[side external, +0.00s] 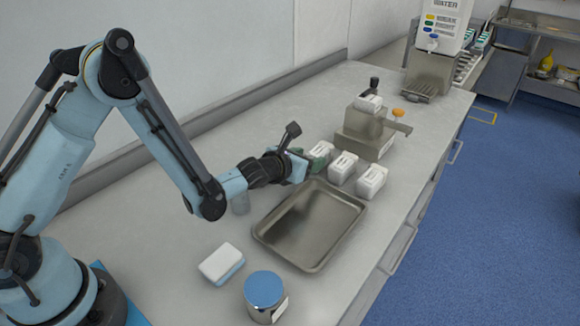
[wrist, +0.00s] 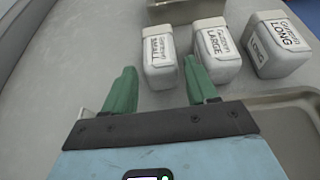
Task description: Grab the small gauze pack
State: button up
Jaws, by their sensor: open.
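The small gauze pack (wrist: 160,60) is a white block with a label reading "SMALL" in the wrist view, the leftmost of three similar packs. My gripper (wrist: 162,82) has two green fingers, open, pointing toward this pack. The pack lies ahead of the fingers, and its near end appears roughly between the fingertips; I cannot tell whether they touch it. In the side view my gripper (side external: 318,152) is at the left end of the row of packs and partly hides the small pack.
The pack marked "LARGE" (wrist: 217,50) stands close to the right finger, with the "LONG" pack (wrist: 277,45) beyond it. An empty metal tray (side external: 310,220) lies in front. A metal device (side external: 370,132) stands behind the packs. A white-and-blue block (side external: 221,264) and a blue-lidded jar (side external: 265,295) are nearer.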

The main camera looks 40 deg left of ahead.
aim_at(320, 154)
jog(key=x, duration=0.6)
jog(key=shift+w+f, duration=0.15)
jog(key=shift+w, duration=0.1)
jog(key=shift+c, duration=0.4)
jog(key=c, duration=0.7)
jog(key=shift+o, duration=0.2)
